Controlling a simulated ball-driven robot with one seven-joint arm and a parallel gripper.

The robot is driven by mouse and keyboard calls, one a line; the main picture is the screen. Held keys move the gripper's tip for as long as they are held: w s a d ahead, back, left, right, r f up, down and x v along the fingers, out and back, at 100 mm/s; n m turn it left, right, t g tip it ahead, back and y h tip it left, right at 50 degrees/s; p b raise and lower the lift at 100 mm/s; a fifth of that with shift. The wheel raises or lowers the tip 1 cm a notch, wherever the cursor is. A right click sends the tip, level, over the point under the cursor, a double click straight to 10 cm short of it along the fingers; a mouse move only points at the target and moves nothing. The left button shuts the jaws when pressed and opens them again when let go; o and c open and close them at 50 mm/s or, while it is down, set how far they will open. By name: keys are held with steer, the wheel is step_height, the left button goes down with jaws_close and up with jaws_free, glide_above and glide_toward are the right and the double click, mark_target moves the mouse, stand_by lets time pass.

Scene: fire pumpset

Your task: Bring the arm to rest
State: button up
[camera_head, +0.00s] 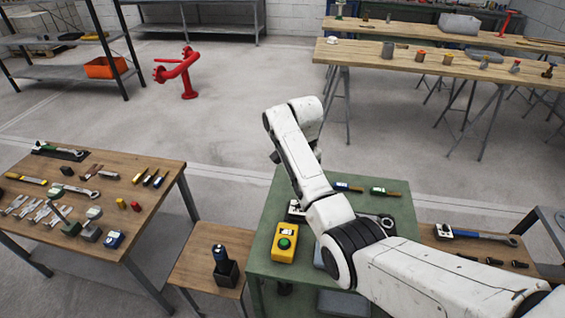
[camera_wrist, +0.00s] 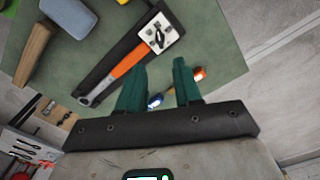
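My white arm (camera_head: 300,150) reaches up over the green table (camera_head: 262,200) in the head view, with its forearm bent back. My gripper's fingers are mostly hidden there behind the arm. In the wrist view my gripper (camera_wrist: 159,84) has two green fingers spread apart with a clear gap. Nothing is held between them. A small blue-and-orange tool (camera_wrist: 198,74) shows beyond the fingers, lower down.
In the wrist view, an orange-handled tool (camera_wrist: 130,60) lies in a dark tray beside a wooden-handled mallet (camera_wrist: 35,50). The head view shows a yellow button box (camera_head: 284,243), a wooden tool table (camera_head: 150,200) at left, a red pipe stand (camera_head: 188,80) and open floor (camera_head: 240,110) behind.

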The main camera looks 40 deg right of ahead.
steer(key=s+a+f+n, duration=0.2)
steer(key=a, duration=0.1)
steer(key=s+a+f+n+t, duration=0.1)
steer(key=s+a+f+n, duration=0.1)
steer(key=s+a+n, duration=0.1)
steer(key=s+a+f+n+t, duration=0.1)
steer(key=s+a+f+n, duration=0.1)
steer(key=s+a, duration=0.1)
steer(key=shift+s+a+f, duration=0.2)
steer(key=shift+a+f, duration=0.2)
steer(key=shift+a, duration=0.35)
steer(key=s+a+r+n+t, duration=0.2)
steer(key=s+a+n, duration=0.25)
steer(key=s, duration=0.35)
steer(key=s+a+r+n+t, duration=0.1)
steer(key=s+a+r+n, duration=0.1)
steer(key=s+a+n, duration=0.45)
steer(key=s+d+f+m+g, duration=0.1)
steer(key=s+d+f+g, duration=0.1)
steer(key=s, duration=0.4)
steer(key=s+d+f+m+g, duration=0.1)
steer(key=s+d+f+g, duration=0.1)
steer(key=s+f, duration=0.2)
steer(key=shift+s, duration=0.85)
